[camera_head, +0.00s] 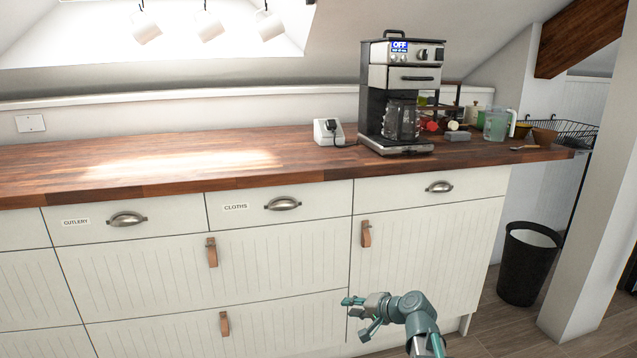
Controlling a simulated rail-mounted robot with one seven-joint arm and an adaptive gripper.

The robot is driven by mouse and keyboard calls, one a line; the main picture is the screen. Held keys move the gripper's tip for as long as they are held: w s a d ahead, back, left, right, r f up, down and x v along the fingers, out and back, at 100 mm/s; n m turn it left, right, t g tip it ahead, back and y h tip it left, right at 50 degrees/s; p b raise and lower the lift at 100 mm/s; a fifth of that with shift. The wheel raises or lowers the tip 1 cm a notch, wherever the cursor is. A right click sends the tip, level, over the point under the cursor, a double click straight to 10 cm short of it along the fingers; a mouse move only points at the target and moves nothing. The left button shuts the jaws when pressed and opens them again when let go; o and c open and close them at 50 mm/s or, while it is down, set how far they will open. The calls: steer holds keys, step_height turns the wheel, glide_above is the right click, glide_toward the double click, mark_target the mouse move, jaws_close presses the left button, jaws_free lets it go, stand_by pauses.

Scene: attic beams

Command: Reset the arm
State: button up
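My gripper (350,301) is at the lower middle of the head view, in front of the white cabinet (430,255). The teal and grey arm rises from the bottom edge and bends left, with the gripper at its left end.
A wooden worktop (200,165) runs above; its left part is bare. A coffee machine (376,80), a white socket box (322,131), a green-tinted jug (496,125) and a wire rack (570,133) stand on the right. A black bin (524,270) stands on the floor right of the cabinet.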

steer(key=s+f+n+g+h, duration=0.1)
steer(key=s+f+n+g, duration=0.2)
steer(key=s+f+g, duration=0.75)
steer(key=s+d+f+n+g+h, duration=0.1)
steer(key=s+d+f+g+h, duration=0.1)
steer(key=s+f, duration=0.7)
steer(key=s+d+f+n+g+h, duration=0.15)
steer(key=s+f, duration=0.35)
steer(key=s, duration=0.8)
steer(key=s+d+f+g+h+p, duration=0.1)
steer(key=s+d+g+h, duration=0.15)
steer(key=s, duration=0.65)
steer(key=s+d+f+g+h+p, duration=0.15)
steer(key=s+g, duration=0.25)
steer(key=s, duration=0.6)
step_height(320, 180, up, 15)
steer(key=a+t+p, duration=0.1)
steer(key=t+p, duration=0.4)
steer(key=p, duration=2.4)
steer(key=shift+p, duration=0.35)
steer(key=shift+s+a+f+n, duration=0.1)
steer(key=shift+n, duration=0.15)
